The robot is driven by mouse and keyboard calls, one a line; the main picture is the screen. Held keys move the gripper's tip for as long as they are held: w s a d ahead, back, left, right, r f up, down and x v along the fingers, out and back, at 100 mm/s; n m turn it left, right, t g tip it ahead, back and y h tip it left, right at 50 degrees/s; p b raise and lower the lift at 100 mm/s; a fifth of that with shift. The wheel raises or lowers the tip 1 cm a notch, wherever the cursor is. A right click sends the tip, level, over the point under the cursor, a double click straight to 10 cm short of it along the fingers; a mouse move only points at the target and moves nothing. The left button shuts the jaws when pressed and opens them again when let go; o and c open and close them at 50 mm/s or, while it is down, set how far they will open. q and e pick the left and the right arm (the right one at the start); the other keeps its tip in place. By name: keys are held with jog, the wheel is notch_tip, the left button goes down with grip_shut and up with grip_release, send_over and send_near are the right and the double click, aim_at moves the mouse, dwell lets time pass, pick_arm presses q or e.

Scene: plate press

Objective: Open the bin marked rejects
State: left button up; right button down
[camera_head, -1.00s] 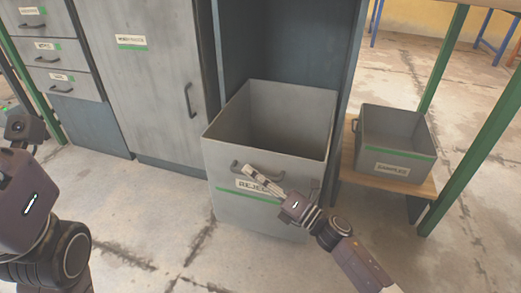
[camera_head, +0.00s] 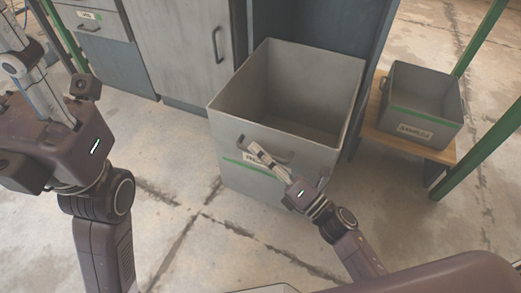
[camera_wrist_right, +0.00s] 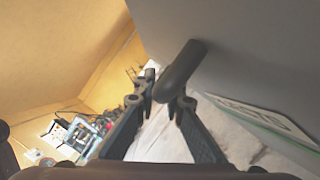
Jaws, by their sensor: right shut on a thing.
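The bin marked rejects (camera_head: 235,172) is a tall grey box with an open, empty top. It stands pulled out in front of a dark cabinet bay. Its front has a dark bar handle (camera_head: 284,155), a green stripe and a label partly hidden by my right gripper. My right gripper (camera_head: 262,158) is shut on that handle. In the right wrist view the handle (camera_wrist_right: 182,68) lies between the two fingers (camera_wrist_right: 165,98), beside the bin's grey front and part of its label. My left gripper (camera_head: 28,75) is at the upper left, away from the bin; its fingers are unclear.
A grey samples bin (camera_head: 425,110) stands on a low wooden shelf (camera_head: 440,155) at the right, by green posts. A grey cabinet door (camera_head: 185,50) and drawers (camera_head: 95,30) are at the left. Cracked concrete floor (camera_head: 180,215) in front is clear.

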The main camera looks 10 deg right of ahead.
jog(key=c, duration=2.3)
grip_release()
jog(key=v, duration=1.2)
jog(key=shift+d, duration=0.15)
